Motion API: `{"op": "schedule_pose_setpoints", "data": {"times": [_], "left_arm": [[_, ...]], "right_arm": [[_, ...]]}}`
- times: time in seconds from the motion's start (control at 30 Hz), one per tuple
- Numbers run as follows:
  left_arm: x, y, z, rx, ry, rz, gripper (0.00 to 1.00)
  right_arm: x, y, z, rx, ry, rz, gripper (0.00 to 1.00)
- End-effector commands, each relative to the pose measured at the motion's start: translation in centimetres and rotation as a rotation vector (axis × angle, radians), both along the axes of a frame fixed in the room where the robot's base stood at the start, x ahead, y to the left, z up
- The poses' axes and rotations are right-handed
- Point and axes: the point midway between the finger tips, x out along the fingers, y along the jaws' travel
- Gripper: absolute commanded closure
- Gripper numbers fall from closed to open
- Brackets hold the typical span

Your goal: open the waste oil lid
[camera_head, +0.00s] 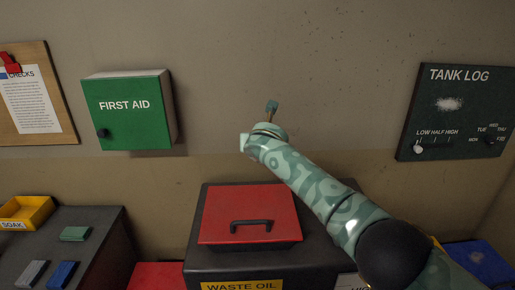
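The waste oil lid (247,208) is a red panel with a black handle (251,226) near its front edge. It lies flat and shut on a dark box labelled WASTE OIL (240,285). My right arm comes in from the lower right, in front of the box's right part. My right gripper (271,107) is up in front of the wall, above and behind the lid, well apart from the handle. Only a small dark tip of it shows, so I cannot tell whether it is open. My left gripper is not in view.
A green first aid box (133,112) and a dark tank log board (456,115) hang on the wall. A dark surface (100,250) at left bears a yellow SOAK bin (25,212) and small blocks. The space over the lid's left part is clear.

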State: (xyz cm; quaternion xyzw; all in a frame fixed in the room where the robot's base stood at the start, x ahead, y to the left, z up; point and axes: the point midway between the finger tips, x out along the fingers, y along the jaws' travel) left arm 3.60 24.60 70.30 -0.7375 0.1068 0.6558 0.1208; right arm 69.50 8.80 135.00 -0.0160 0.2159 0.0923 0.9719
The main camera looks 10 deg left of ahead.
Motion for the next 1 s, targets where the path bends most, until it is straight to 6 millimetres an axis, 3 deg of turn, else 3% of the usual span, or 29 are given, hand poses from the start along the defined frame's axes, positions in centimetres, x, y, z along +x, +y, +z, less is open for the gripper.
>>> {"op": "schedule_pose_setpoints", "data": {"times": [1.0], "left_arm": [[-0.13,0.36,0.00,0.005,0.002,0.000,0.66]], "right_arm": [[-0.09,0.14,-0.01,0.000,0.000,0.002,1.00]]}}
